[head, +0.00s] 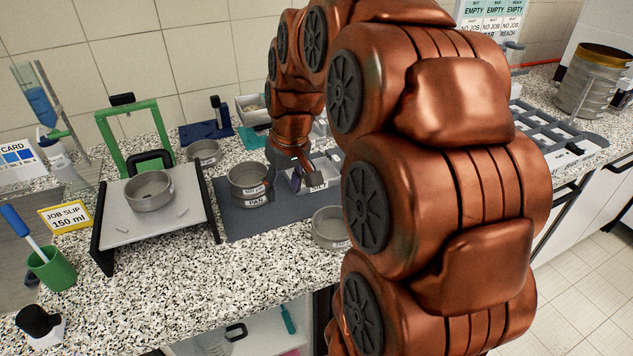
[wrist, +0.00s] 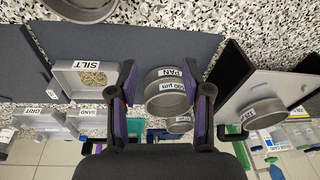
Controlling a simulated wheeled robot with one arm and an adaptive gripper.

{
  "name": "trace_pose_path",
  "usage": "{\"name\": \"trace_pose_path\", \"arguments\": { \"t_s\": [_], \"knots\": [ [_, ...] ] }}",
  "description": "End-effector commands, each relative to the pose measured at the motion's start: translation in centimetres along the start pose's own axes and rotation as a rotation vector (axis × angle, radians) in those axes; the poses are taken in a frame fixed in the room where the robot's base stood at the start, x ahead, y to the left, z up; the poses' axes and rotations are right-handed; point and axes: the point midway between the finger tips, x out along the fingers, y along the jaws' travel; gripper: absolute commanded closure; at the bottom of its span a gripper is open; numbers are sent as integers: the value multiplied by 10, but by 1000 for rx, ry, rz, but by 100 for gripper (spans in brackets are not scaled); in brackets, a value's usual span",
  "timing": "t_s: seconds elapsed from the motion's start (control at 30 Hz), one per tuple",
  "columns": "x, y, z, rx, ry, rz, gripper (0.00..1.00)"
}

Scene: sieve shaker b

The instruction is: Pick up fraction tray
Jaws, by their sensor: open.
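My gripper (head: 300,176) is open over the dark mat, between a labelled white fraction tray and a grey metal sieve stack. The fraction tray (head: 322,173) is partly hidden by my gripper in the head view. In the wrist view a white tray labelled SILT (wrist: 61,77), holding pale grains, lies just left of my gripper's left finger. The sieve stack (wrist: 166,108), labelled PAN and 500 µm, appears between the purple-padded fingers (wrist: 163,92). I cannot tell how far below the fingers it is. Trays labelled GRIT (wrist: 38,118) and SAND (wrist: 88,122) also show.
The sieve stack also shows in the head view (head: 247,184), close left of my gripper. A round pan (head: 330,228) stands at the mat's front edge. A grey compartment rack (head: 555,130) is at right.

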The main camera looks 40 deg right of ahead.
Motion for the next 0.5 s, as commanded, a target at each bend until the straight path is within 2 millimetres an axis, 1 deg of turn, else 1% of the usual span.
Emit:
{"name": "trace_pose_path", "arguments": {
  "t_s": [0.03,0.07,0.1,0.17,0.2,0.3,0.4,0.5],
  "knots": [
    [10,25,-14,28,25,6,51],
    [11,40,-23,39,45,11,51],
    [12,60,-34,53,71,21,51],
    [16,89,-46,74,100,33,51],
    [16,108,-53,88,122,44,51],
    [20,152,-65,116,161,69,51],
    [19,184,-72,136,195,93,51],
    [20,204,-74,149,211,106,51]
  ]
}}
